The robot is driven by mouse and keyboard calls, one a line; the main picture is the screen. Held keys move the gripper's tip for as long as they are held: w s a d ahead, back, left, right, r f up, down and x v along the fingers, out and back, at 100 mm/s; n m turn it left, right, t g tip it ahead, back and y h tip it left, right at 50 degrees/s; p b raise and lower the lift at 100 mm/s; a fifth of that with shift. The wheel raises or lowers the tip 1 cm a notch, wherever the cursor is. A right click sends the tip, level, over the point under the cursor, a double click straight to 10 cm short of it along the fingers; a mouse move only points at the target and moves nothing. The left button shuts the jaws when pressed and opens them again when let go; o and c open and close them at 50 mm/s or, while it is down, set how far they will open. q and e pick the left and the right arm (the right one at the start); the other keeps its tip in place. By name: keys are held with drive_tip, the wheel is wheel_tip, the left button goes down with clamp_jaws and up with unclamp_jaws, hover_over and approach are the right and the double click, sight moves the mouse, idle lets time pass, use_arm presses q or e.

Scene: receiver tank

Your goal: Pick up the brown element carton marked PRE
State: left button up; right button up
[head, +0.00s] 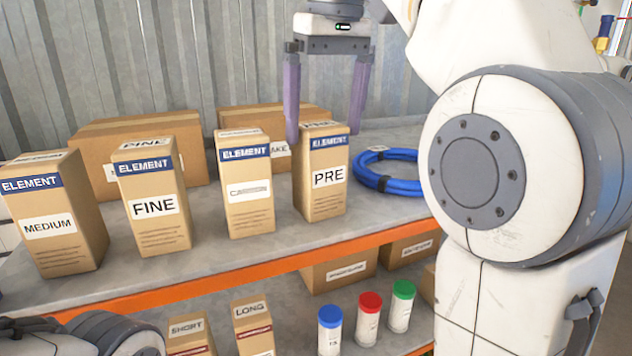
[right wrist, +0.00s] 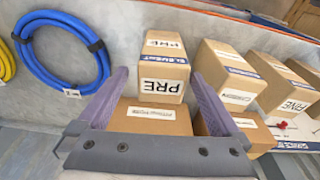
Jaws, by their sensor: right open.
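The brown PRE carton (head: 325,195) stands upright on the upper shelf, at the right end of the front row. It has a blue ELEMENT band and a white PRE label. My right gripper (head: 325,134) is open, with its two purple fingers pointing down over the carton's top. In the head view its left finger is at the carton's left top edge and its right finger near the right edge. In the right wrist view the PRE carton (right wrist: 165,65) appears between the fingers; contact cannot be told. My left gripper is not in view.
Larger boxes (head: 200,145) stand behind. A coiled blue hose (head: 395,186) lies to the right. Cartons and capped tubes are on the lower shelf.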

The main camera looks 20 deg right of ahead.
sight(317, 166)
drive_tip(key=shift+w+f+b, duration=0.2)
drive_tip(key=shift+f+b, duration=0.5)
drive_tip(key=shift+f, duration=0.55)
drive_tip(key=shift+w+a+f, duration=0.1)
drive_tip(key=shift+w+f, duration=0.1)
drive_tip(key=shift+f, duration=0.6)
drive_tip(key=shift+w+a+f, duration=0.1)
drive_tip(key=shift+w+f, duration=0.05)
drive_tip(key=shift+f, duration=0.7)
drive_tip(key=shift+w+f, duration=0.2)
drive_tip(key=shift+f, duration=0.6)
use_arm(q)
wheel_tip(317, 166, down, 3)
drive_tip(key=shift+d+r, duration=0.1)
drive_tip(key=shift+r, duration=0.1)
use_arm(e)
drive_tip(key=c, duration=1.5)
drive_tip(key=shift+r, duration=0.1)
